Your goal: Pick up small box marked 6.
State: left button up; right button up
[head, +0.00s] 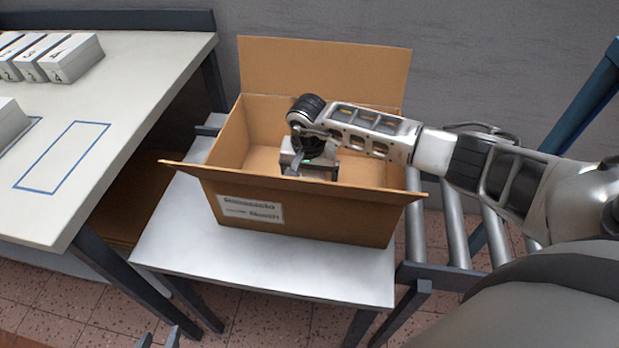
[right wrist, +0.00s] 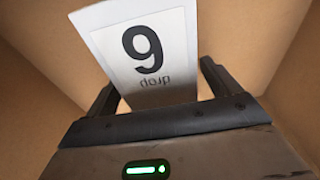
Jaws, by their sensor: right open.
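The small white box (right wrist: 150,60) shows in the right wrist view with a large black digit on its face. The digit and the word under it appear upside down, which makes it a 6. My right gripper (right wrist: 160,92) is open, with one finger near each side of the small box. In the head view my right gripper (head: 312,172) is down inside the cardboard box (head: 300,215) and hides what is below it. My left gripper (head: 158,341) shows only as two separated fingertips at the bottom edge, empty and away from the box.
The cardboard box has its flaps open and stands on a grey table (head: 190,240). Its walls surround my right gripper. A white table (head: 130,100) at left bears several white boxes (head: 70,58) and blue outlines. A roller conveyor (head: 458,230) stands at right.

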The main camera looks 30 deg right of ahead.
jog(key=c, duration=1.2)
jog(key=shift+o, duration=0.2)
jog(key=shift+r, duration=0.1)
